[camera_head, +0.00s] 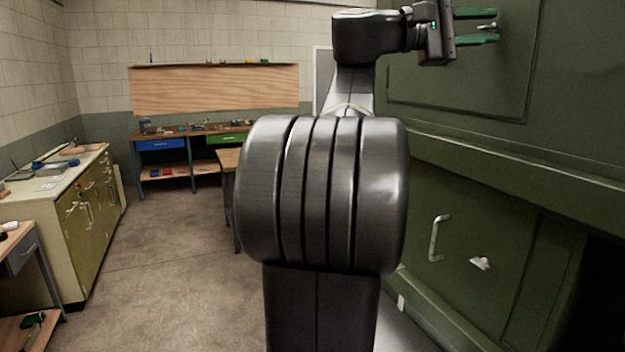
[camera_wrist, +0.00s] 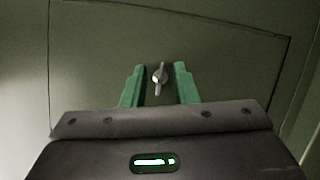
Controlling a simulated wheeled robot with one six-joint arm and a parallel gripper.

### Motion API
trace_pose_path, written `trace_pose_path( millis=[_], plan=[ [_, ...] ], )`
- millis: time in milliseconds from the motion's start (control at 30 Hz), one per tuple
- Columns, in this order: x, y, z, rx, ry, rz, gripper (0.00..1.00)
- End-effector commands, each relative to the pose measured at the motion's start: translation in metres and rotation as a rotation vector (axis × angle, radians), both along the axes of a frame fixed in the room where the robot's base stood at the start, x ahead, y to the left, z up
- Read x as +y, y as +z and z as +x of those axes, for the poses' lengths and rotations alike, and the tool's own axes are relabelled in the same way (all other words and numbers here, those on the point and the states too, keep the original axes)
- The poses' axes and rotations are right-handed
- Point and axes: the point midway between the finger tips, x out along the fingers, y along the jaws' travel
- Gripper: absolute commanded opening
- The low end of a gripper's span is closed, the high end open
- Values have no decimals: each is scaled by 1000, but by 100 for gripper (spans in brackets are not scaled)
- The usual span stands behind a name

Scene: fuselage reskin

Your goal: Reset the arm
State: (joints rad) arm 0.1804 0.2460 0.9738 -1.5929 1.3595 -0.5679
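My arm stands up in the middle of the head view and bends right at the top. My gripper (camera_head: 495,25) points at the green fuselage panel (camera_head: 455,75). Its two green fingers are apart, and it is open. In the wrist view my gripper (camera_wrist: 160,68) has a small silver latch (camera_wrist: 159,78) between its fingers, with a gap on each side. The latch appears to be on the green panel (camera_wrist: 220,60) beyond. I cannot tell how far the fingertips are from the panel.
The green wall on the right has a handle (camera_head: 436,238) and a small pale fitting (camera_head: 480,263) low down. A cabinet counter (camera_head: 85,215) stands left, a workbench (camera_head: 188,133) at the back. The concrete floor (camera_head: 170,260) left of my arm is clear.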

Motion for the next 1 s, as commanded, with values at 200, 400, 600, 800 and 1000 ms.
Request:
trace_pose_path(
  millis=[200, 400, 600, 800, 1000],
  plan=[
    [0, -1, -1, 243, -2, -102, 26],
    [0, 0, -1, 479, -2, -199, 26],
    [0, 2, -2, 686, -2, -285, 26],
    [0, 1, -1, 796, -2, -330, 26],
    [0, 1, 0, 815, 0, -340, 26]
  ],
)
